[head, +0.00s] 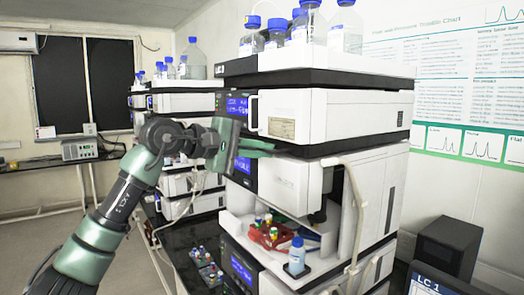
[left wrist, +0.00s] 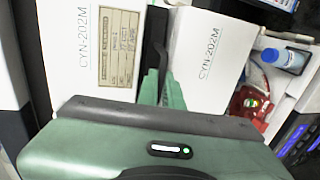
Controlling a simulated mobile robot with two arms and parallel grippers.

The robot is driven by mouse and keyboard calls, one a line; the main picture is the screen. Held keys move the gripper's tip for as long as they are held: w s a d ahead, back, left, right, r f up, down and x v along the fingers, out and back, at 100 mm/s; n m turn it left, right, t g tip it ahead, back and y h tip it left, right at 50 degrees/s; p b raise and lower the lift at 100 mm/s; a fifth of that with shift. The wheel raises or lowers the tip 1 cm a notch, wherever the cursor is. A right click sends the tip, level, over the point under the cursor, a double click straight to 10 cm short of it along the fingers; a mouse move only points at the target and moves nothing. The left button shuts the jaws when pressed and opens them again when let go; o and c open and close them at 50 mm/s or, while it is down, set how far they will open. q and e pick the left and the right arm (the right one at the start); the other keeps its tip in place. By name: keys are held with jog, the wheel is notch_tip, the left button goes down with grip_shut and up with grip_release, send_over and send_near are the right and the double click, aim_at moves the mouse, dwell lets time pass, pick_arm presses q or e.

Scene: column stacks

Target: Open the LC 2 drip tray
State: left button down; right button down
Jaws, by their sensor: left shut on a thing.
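The near column stack has white modules with a dark, thin drip tray (head: 345,145) between its upper white module (head: 330,115) and the one below. My left gripper (head: 262,147) is at the front of this gap, its green fingers shut on the tray's front edge. In the left wrist view, the fingers (left wrist: 163,90) close at a dark strip of the tray (left wrist: 160,45) between two white panels marked CYN-202M. The fingers hide part of the edge, and I cannot tell how far out the tray stands. My right gripper is not in view.
Blue-capped bottles (head: 345,27) stand on top of the stack. Below, an open bay holds a red vial rack (head: 268,234) and a blue-capped bottle (head: 297,256). A pale tube (head: 357,215) hangs in front. A second stack (head: 185,100) stands behind left, and a monitor (head: 435,282) lower right.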

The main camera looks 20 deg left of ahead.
pick_arm(q)
jog(key=shift+f, duration=0.2)
jog(key=f+b+v, duration=0.1)
jog(key=b+v, duration=0.1)
jog(key=v, duration=0.5)
jog(key=f+b+v, duration=0.2)
jog(key=b+v, duration=0.1)
jog(key=v, duration=0.4)
jog(key=shift+s+b, duration=0.3)
jog(key=shift+s, duration=0.05)
jog(key=shift+a, duration=0.1)
jog(key=c, duration=1.9)
grip_release()
jog(key=shift+r, duration=0.1)
jog(key=b+v, duration=0.2)
jog(key=v, duration=0.5)
jog(key=shift+s+a+r, duration=0.1)
jog(key=shift+s+a, duration=0.1)
jog(key=shift+s, duration=0.15)
